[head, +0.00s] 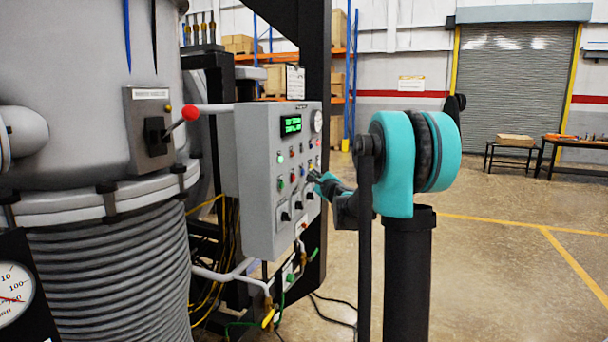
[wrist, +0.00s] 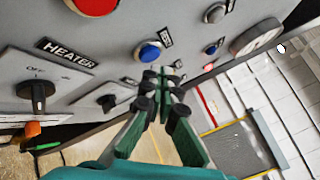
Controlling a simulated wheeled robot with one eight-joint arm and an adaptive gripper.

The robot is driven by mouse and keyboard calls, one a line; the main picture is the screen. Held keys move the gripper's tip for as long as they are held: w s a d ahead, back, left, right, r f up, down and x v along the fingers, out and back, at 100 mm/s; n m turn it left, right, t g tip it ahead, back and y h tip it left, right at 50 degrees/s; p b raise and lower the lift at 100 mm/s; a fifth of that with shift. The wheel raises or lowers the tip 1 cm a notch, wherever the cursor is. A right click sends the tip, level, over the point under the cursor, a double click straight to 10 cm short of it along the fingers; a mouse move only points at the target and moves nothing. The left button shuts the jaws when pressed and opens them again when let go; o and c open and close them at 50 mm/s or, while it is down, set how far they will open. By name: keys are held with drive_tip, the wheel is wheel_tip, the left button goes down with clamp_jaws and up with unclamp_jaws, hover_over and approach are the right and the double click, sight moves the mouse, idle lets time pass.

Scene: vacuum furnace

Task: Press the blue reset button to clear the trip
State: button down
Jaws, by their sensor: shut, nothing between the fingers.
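A grey control panel (head: 259,215) with a green-lit display faces my arm. In the wrist view a round blue button (wrist: 148,51) sits on the panel, with a small black label beside it that is too small to read. A smaller blue button or lamp (wrist: 212,49) is further right. My gripper (wrist: 163,75) is shut and empty, its fingertips just below and right of the larger blue button in the picture. I cannot tell whether they touch the panel. In the head view my gripper (head: 317,177) is at the panel's right side and hides part of its face.
A large red button (wrist: 93,4) and a HEATER rotary knob (wrist: 37,91) are near the blue button. A second black knob (wrist: 107,102) is close to my fingers. A red-knobbed lever (head: 190,112) sticks out left of the panel. Open floor lies to the right.

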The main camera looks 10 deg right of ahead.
drive_tip(key=shift+w+a, duration=0.15)
drive_tip(key=shift+a, duration=0.1)
drive_tip(key=shift+w+a, duration=0.15)
drive_tip(key=shift+a, duration=0.2)
idle(0.7)
drive_tip(key=shift+d, duration=0.1)
drive_tip(key=shift+s+d, duration=0.4)
drive_tip(key=shift+d, duration=0.2)
idle(0.3)
drive_tip(key=d, duration=0.1)
drive_tip(key=s+d, duration=0.1)
drive_tip(key=d, duration=0.1)
drive_tip(key=s+d, duration=0.1)
drive_tip(key=shift+s+d, duration=0.15)
drive_tip(key=shift+s, duration=0.1)
idle(0.6)
